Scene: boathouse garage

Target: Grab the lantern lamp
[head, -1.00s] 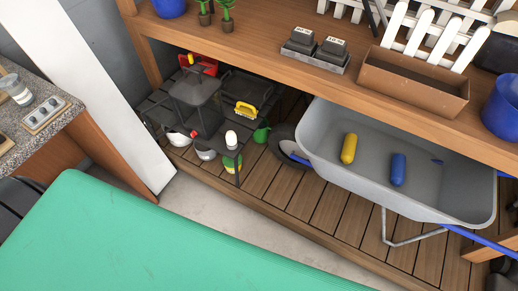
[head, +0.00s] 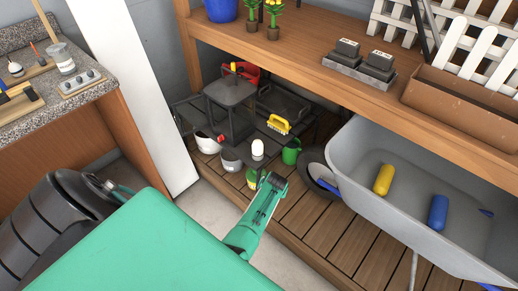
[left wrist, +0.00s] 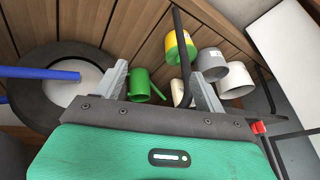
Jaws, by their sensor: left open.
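A small white rounded item (head: 257,149), possibly the lantern lamp, stands at the front of a dark metal rack under the wooden bench; I cannot tell for sure. In the left wrist view a partly hidden white item (left wrist: 178,92) shows between the fingers, low behind the gripper body; it may be the same thing. My left gripper (head: 272,180) reaches in from below in front of the rack. In the left wrist view its two grey fingers (left wrist: 162,72) are spread, with nothing held. My right gripper is not in view.
A green watering can (head: 291,150) and a yellow-green tin (left wrist: 178,47) stand close by. White-grey pots (left wrist: 210,68) and the dark rack (head: 190,112) crowd the left. A grey wheelbarrow (head: 345,175) with a dark wheel is on the right. The plank floor (head: 300,208) is clear in front.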

